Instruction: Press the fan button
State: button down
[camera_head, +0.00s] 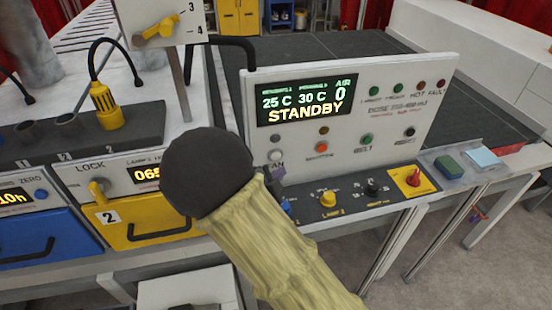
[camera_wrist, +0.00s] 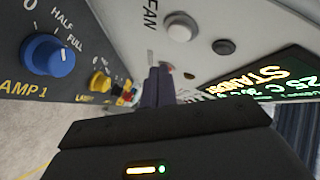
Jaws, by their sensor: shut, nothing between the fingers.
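The fan button (camera_wrist: 181,28) is a round pale button with the word FAN printed beside it in the wrist view. In the head view the fan button (camera_head: 275,156) is at the lower left of the white control panel (camera_head: 437,90), with its label partly covered by my arm. My gripper (camera_wrist: 160,73) is shut and empty, its dark fingers together below the button in the wrist picture. The fingertips are close to the panel, beside the button and not over it. I cannot tell if they touch the panel. In the head view my arm hides most of the gripper.
The display (camera_head: 305,96) reads STANDBY and AIR 0. An orange button (camera_head: 321,147) and green belt button (camera_head: 367,139) are to the right. A blue knob (camera_wrist: 50,53) and yellow knob (camera_head: 328,198) are on the lower ledge. A red switch (camera_head: 413,179) is farther right.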

jog(key=shift+s+d, duration=0.15)
jog(key=shift+s, duration=0.35)
jog(key=shift+s+d, duration=0.15)
jog(key=shift+s, duration=0.35)
jog(key=shift+w, duration=0.1)
jog(key=s+d+n+g+y, duration=0.7)
jog(key=s+d+n+g, duration=0.4)
jog(key=s+d+n, duration=0.5)
jog(key=shift+s+r+n, duration=0.3)
jog(key=shift+n, duration=0.3)
dwell(1.4)
